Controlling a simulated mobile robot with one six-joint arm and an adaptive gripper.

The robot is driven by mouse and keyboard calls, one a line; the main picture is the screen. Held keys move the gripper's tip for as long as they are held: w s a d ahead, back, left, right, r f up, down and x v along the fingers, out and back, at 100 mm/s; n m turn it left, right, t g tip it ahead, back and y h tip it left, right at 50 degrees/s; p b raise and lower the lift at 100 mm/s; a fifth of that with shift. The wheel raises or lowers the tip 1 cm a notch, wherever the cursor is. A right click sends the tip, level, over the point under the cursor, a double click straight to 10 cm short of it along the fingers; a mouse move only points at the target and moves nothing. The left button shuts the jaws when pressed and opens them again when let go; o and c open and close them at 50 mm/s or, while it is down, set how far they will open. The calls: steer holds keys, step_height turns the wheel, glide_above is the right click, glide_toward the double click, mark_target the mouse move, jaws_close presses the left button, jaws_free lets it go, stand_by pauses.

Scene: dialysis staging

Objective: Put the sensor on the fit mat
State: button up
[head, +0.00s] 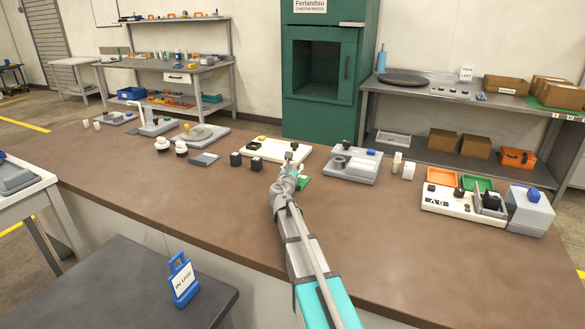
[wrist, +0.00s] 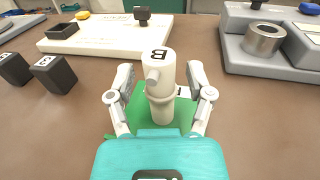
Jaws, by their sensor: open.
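A white cylindrical piece marked B (wrist: 161,74), which looks like the sensor, stands upright over a green mat (wrist: 143,98) in the wrist view. A short stub sticks out of its near side. The green mat looks like the fit mat, and a corner of it shows beside my arm in the head view (head: 303,182). My gripper (wrist: 160,88) is open, with one finger on each side of the white piece and visible gaps to it. The teal gripper body hides the near part of the mat. In the head view my gripper (head: 289,160) hides the white piece.
Two black lettered blocks (wrist: 54,73) stand left of the mat. A white panel (wrist: 110,38) lies behind it, and a grey device with a metal cup (wrist: 263,40) stands to the right. The brown table's front area (head: 190,205) is clear.

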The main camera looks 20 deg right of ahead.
steer(key=v, duration=1.1)
steer(key=shift+s+a, duration=0.15)
steer(key=shift+s, duration=0.1)
steer(key=shift+r, duration=0.1)
